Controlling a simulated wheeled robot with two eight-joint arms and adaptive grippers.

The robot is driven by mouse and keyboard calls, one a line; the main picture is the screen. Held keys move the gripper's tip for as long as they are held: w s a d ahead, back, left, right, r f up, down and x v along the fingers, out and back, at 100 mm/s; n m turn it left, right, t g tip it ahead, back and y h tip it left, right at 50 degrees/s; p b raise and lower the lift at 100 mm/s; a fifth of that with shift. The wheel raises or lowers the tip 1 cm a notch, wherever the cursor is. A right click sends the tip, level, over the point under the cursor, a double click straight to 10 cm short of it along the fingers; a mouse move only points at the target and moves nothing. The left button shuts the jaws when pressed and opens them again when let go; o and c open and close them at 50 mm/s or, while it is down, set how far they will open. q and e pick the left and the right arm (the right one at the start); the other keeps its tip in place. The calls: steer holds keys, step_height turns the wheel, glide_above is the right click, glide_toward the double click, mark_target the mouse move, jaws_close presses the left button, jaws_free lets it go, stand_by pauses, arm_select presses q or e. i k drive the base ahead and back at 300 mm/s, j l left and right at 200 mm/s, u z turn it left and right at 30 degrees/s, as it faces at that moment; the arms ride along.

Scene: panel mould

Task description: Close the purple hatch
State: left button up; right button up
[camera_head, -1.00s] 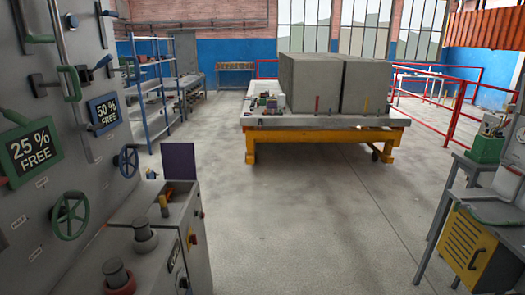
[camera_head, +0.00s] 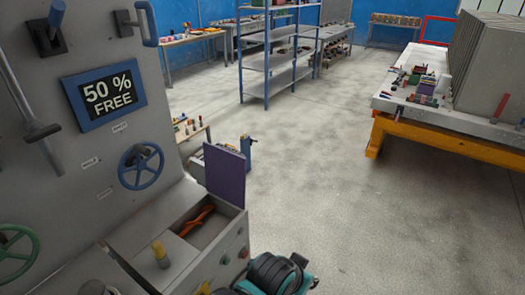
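The purple hatch (camera_head: 225,174) stands upright, open, at the far edge of a grey console (camera_head: 222,258) on the left. Below it is an open compartment (camera_head: 213,224) with an orange-handled item (camera_head: 197,219) lying inside. A dark and teal part of my own arm shows at the bottom edge, right of the console and apart from the hatch. I cannot tell which arm it belongs to. I make out no gripper fingers in view.
A yellow knob (camera_head: 160,254) stands on the console top near the compartment. A grey wall panel with a blue handwheel (camera_head: 141,166) and a "50 % FREE" sign (camera_head: 104,94) rises at left. Floor (camera_head: 320,185) is open to the right, before a yellow-framed table (camera_head: 446,137).

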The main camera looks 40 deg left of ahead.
mark_target(225, 168)
steer(key=i, duration=0.7)
steer(key=i+l+u, duration=0.15)
steer(key=i, duration=1.3)
steer(key=i+u, duration=0.2)
steer(key=u, duration=2.3)
